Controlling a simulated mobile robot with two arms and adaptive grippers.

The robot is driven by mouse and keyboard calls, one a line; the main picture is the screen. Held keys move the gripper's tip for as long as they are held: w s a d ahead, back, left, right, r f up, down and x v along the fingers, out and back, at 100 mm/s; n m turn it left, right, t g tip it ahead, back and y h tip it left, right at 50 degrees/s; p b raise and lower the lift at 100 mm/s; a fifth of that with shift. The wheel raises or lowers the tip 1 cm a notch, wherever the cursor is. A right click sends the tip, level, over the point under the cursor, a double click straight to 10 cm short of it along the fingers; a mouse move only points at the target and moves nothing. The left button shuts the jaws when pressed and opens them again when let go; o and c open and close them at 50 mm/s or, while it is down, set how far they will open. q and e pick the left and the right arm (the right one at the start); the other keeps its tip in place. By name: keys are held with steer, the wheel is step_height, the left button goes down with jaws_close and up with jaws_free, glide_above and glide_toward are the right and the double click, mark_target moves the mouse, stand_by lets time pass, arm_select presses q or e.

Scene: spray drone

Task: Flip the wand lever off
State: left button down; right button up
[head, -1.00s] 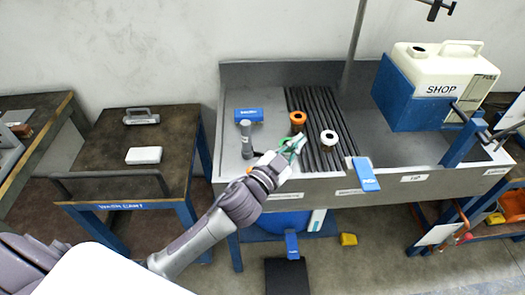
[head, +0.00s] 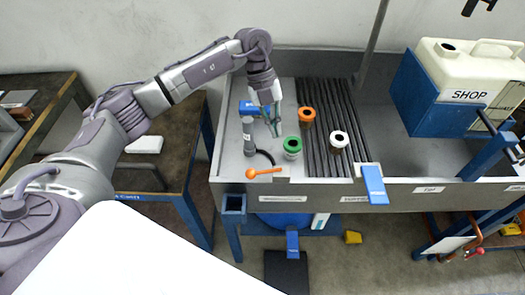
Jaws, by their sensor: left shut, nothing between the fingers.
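An orange lever with a round knob (head: 252,174) lies at the front edge of the grey sink bench, beside an upright grey cylinder (head: 248,135) and a dark curved piece. I cannot tell for certain that this is the wand lever. My left gripper (head: 274,132) points down over the bench, shut and empty, behind and right of the lever and apart from it. My right gripper is not in view.
Green (head: 292,147), orange (head: 307,116) and white (head: 338,140) ringed pieces stand near the black ribbed rack (head: 330,100). A blue tag (head: 374,184) hangs over the front edge. A white SHOP tank (head: 465,70) stands at right. A dark side table (head: 165,165) is at left.

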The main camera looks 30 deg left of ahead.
mark_target(264, 172)
arm_select(q)
steer(key=a+r+n+y, duration=0.1)
steer(key=a+y, duration=0.1)
steer(key=a, duration=0.4)
steer(key=shift+w+a+r+g, duration=0.2)
steer(key=shift+r+g, duration=0.1)
steer(key=shift+r, duration=0.1)
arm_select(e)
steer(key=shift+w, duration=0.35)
arm_select(q)
steer(key=s+d+f+p, duration=0.1)
steer(key=s+f, duration=0.1)
steer(key=f, duration=0.1)
steer(key=s+d+f+p, duration=0.1)
steer(key=f+p, duration=0.1)
steer(key=f, duration=0.2)
steer(key=s+d+f+p, duration=0.2)
steer(key=f, duration=0.1)
steer(key=shift+s+d+f, duration=0.1)
steer(key=shift+s+f, duration=0.05)
steer(key=shift+s, duration=0.15)
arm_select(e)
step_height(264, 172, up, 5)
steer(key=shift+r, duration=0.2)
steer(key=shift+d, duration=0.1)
